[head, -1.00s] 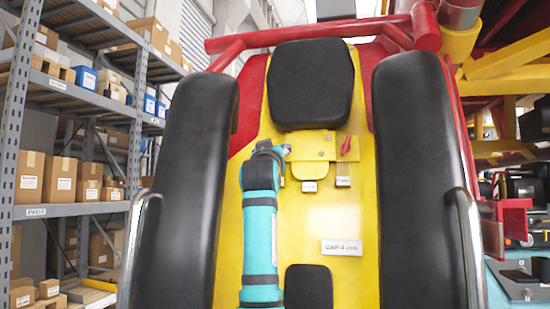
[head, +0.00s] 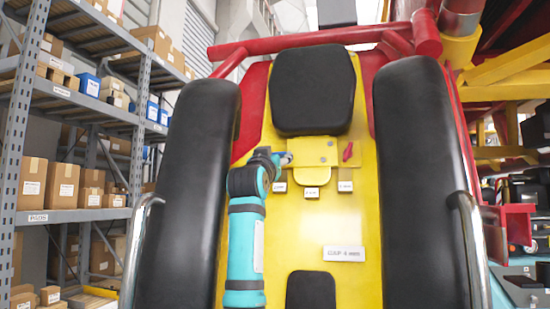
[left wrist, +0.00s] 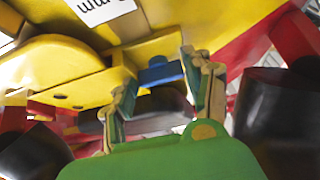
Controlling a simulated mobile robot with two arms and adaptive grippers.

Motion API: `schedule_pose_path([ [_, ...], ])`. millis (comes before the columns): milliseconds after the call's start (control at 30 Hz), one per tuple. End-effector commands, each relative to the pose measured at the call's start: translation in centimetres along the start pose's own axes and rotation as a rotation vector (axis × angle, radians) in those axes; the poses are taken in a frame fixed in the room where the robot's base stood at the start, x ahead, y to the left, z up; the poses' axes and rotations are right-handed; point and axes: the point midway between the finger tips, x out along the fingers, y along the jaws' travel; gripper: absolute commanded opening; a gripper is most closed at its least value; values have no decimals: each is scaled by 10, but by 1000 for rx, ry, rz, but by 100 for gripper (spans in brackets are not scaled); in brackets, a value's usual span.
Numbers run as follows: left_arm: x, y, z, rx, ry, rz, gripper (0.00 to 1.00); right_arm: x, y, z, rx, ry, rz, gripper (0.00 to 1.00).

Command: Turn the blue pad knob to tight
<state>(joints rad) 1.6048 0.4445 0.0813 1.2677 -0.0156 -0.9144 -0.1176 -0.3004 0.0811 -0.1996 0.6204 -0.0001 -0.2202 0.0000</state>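The blue pad knob (left wrist: 160,73) is a small blue bar beside a yellow plate, seen in the left wrist view. It lies between the two fingertips of my left gripper (left wrist: 160,72). The fingers are apart, with the knob's ends close to them; I cannot tell whether they touch. In the head view my left gripper (head: 285,159) is at the left side of the yellow plate (head: 315,150), and it mostly hides the knob there. My right gripper is not in view.
A red knob (head: 348,152) is on the plate's right side. Small white labels (head: 311,193) sit below. Black padded restraints (head: 187,190) flank the yellow seat back on both sides. A black headrest (head: 314,90) is above. Shelves with boxes (head: 62,185) stand at the left.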

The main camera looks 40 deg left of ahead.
Motion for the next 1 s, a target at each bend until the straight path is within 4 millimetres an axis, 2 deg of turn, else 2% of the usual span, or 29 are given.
schedule_pose_path([
  [333, -1, 0, -1, -2, 4, 0, 60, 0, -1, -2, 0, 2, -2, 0],
  [467, -9, 0, -1, -2, 6, -1, 60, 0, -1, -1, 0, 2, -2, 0],
  [567, -22, 0, -1, -1, 6, -1, 60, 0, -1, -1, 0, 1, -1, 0],
  [1000, -103, 0, 0, -1, 4, -1, 60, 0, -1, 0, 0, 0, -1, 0],
])
